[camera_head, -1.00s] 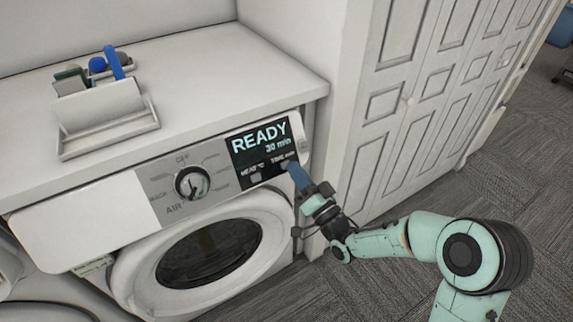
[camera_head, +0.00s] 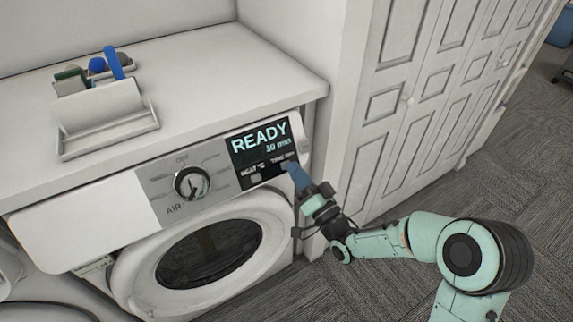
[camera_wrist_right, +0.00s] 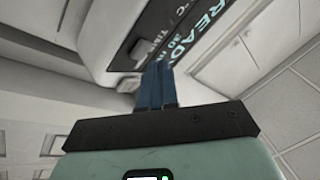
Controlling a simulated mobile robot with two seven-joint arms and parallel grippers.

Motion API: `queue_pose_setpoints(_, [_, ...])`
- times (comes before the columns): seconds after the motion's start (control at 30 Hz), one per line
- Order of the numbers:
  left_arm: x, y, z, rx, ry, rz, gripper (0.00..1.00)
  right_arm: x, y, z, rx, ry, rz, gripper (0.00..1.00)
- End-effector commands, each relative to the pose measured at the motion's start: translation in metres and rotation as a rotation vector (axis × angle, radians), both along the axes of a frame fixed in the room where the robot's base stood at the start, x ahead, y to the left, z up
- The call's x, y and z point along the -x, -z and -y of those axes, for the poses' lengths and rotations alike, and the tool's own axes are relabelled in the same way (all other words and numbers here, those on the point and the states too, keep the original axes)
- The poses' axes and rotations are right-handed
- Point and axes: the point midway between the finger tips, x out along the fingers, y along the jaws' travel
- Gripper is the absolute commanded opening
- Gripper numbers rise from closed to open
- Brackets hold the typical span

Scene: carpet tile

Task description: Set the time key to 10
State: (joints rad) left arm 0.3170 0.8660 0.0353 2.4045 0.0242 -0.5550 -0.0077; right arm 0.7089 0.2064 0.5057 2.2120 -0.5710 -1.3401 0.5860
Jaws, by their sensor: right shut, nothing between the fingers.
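The dryer's dark display (camera_head: 262,147) reads READY with a smaller line that appears to be 30 min. Below the text are two small keys, the heat key (camera_head: 256,177) and the time key (camera_head: 286,164) on the right. My right gripper (camera_head: 294,171) is shut and empty, its blue fingertips at the time key and partly covering it. In the right wrist view the shut fingers (camera_wrist_right: 158,78) reach up to the panel's lower edge beside a key; I cannot tell whether they touch it. My left gripper is not in view.
A round dial (camera_head: 191,184) sits left of the display, above the dryer door (camera_head: 210,250). A white caddy (camera_head: 110,140) with brushes stands on the countertop (camera_head: 210,80). White panelled doors (camera_head: 400,100) stand close at the right. The carpet floor there is clear.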

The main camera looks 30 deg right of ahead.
Motion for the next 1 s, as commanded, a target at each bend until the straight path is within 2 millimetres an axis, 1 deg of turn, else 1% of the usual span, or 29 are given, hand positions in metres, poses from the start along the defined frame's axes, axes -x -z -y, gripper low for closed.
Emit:
queue_pose_setpoints(0.57, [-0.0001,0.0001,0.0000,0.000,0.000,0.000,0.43,-0.0001,0.0000,-0.0001,0.000,0.000,0.000,0.00])
queue_pose_setpoints(0.83, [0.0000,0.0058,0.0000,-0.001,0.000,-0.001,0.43,-0.0065,0.0043,-0.0006,-0.001,-0.001,0.001,0.00])
queue_pose_setpoints(1.0, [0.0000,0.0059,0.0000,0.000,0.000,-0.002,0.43,-0.0077,0.0041,-0.0007,-0.001,0.000,0.000,0.00])
